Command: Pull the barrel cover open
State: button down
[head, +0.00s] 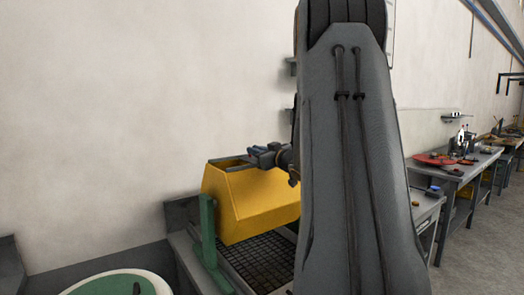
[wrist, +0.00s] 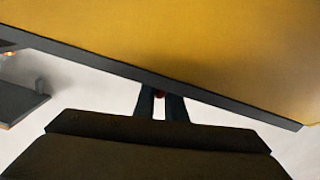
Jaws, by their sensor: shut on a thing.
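The yellow barrel cover (head: 245,208) is above a dark grid surface, held beside a green upright bracket (head: 208,225). How far open it stands is hard to tell. A dark bar (head: 228,163) runs along its upper edge. My gripper (head: 256,157) is at this edge, shut on the bar. In the wrist view the cover (wrist: 215,40) fills the top, with its dark bar (wrist: 235,107) slanting across. My gripper's fingers (wrist: 161,98) meet the bar near the middle, with a small red spot between them. My arm hides the cover's right side in the head view.
The dark grid (head: 258,262) lies under the cover. A round white and green container (head: 118,284) stands at the lower left. Workbenches with tools (head: 450,168) line the right wall. The pale wall behind is close to the cover.

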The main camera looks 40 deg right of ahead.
jog(key=shift+r, duration=0.1)
jog(key=c, duration=1.8)
grip_release()
jog(key=shift+c, duration=0.2)
jog(key=s, duration=0.2)
jog(key=s+b, duration=0.1)
jog(key=s, duration=0.2)
jog(key=s+b, duration=0.1)
jog(key=s, duration=0.1)
jog(key=shift+s+a, duration=0.3)
jog(key=shift+s, duration=0.1)
